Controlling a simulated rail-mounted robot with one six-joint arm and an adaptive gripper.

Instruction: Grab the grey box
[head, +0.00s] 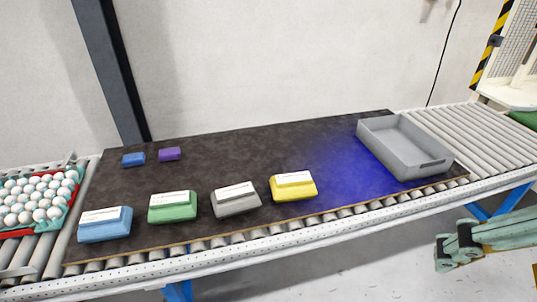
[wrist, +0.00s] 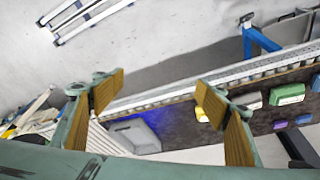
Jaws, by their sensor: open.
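A grey egg carton-like box (head: 236,199) with a white label sits on the dark board, between a green box (head: 173,206) and a yellow box (head: 293,187). It also shows small in the wrist view (wrist: 250,101), at the right. A larger open grey bin (head: 451,162) stands at the board's right end; it shows in the wrist view (wrist: 150,146) too, low between the fingers. My gripper (wrist: 155,98) is open and empty, its tan-padded fingers wide apart. In the head view my gripper (head: 458,246) is at the lower right, clear of the boxes.
A blue box (head: 105,224) stands left of the green one. Small blue (head: 133,159) and purple (head: 169,154) boxes lie behind. An egg tray (head: 72,212) is at the far left. The board (head: 240,151) has bare room behind the front row. Conveyor rollers (head: 485,140) continue right.

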